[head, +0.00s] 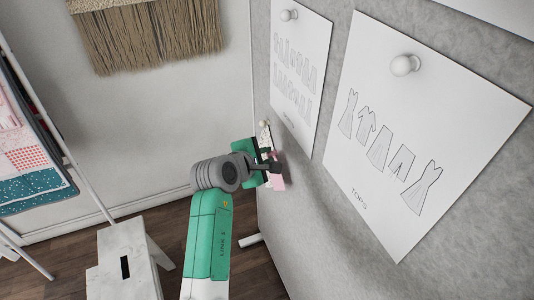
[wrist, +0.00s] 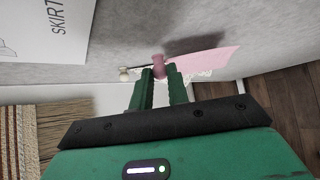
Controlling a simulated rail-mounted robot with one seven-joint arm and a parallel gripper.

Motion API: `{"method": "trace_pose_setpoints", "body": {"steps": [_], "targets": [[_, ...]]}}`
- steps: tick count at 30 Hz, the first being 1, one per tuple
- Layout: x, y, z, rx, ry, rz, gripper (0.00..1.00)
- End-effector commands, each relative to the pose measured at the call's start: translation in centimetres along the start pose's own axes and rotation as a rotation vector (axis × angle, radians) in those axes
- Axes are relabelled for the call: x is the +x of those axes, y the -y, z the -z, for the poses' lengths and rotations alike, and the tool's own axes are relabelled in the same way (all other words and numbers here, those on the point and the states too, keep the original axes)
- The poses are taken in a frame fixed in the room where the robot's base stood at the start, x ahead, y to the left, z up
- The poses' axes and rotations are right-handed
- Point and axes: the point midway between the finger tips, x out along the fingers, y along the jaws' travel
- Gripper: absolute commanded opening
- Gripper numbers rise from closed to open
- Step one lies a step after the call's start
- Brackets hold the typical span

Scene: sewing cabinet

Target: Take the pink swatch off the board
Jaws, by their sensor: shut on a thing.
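The pink swatch (wrist: 205,62) shows in the wrist view as a flat piece spreading right from my fingertips, close to the grey board (wrist: 110,72). My gripper (wrist: 161,72) is shut on a darker pink, knob-like piece at the swatch's left end. I cannot tell whether this piece is a pin or part of the swatch. In the head view, the pink swatch (head: 279,184) shows just below my gripper (head: 274,166), which hides part of it. I cannot tell whether the swatch touches the board.
A white round-headed pin (wrist: 124,76) is left of my fingertips, and a white lacy piece (wrist: 203,75) lies behind the swatch. Pinned paper sheets (head: 300,70) hang nearby on the board. A white stool (head: 112,245) and a fabric rack (head: 60,135) stand at left.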

Motion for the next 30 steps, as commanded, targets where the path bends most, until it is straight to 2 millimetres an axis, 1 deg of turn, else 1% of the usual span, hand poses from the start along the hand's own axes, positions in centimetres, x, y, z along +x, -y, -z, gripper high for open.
{"method": "trace_pose_setpoints", "body": {"steps": [5, 7, 18, 30], "targets": [[-0.1, 0.0, 0.1, -0.001, 0.0, 0.0, 0.0], [-0.5, -0.2, 0.3, -0.003, -0.001, 0.0, 0.0], [-3.8, -0.2, 3.4, -0.003, -0.001, -0.001, 0.0], [-6.8, -0.1, 6.7, -0.003, 0.0, -0.001, 0.0]]}}
